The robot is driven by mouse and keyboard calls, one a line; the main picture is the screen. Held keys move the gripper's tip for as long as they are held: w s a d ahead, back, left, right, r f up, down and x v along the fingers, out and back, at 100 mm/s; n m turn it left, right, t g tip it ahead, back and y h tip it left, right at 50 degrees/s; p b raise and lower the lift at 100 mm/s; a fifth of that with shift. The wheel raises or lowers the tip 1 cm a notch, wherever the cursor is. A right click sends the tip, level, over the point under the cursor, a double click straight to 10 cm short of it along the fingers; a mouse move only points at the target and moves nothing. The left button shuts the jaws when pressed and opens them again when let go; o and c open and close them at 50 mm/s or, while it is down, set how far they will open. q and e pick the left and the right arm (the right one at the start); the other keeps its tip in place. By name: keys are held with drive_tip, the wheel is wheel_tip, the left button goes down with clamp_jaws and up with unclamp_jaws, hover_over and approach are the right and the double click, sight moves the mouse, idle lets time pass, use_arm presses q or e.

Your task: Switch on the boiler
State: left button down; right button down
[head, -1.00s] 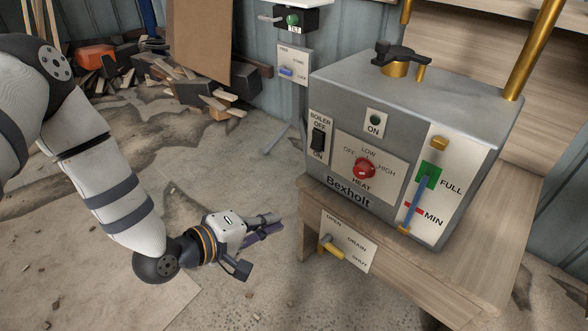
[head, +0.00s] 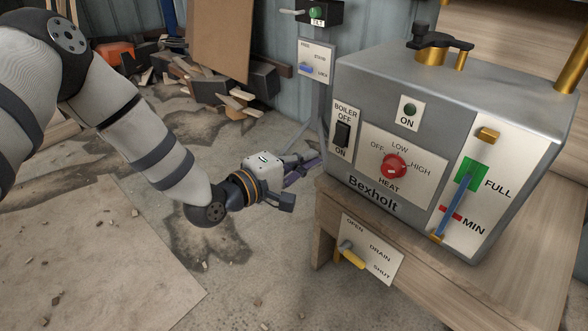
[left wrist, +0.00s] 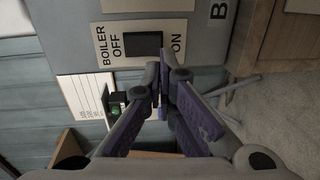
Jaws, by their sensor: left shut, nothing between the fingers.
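The grey Bexholt boiler (head: 470,108) stands on a wooden bench. Its black rocker switch (head: 343,134) sits on a white plate marked BOILER, OFF at the top and ON at the bottom. Which side is pressed I cannot tell. The switch also shows in the left wrist view (left wrist: 143,44), just beyond the fingers. The round lamp (head: 410,110) above the ON label looks dark green. My left gripper (head: 314,160) is shut and empty, left of the boiler and below the switch, apart from it. My right gripper is out of view.
A post with a blue-lever panel (head: 316,62) stands behind my gripper. Wood scraps (head: 228,92) lie at the back. The floor at left is mostly clear.

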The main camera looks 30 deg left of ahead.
sight(337, 145)
use_arm(q)
drive_tip(key=shift+b+x, duration=1)
drive_tip(key=shift+x, duration=2.4)
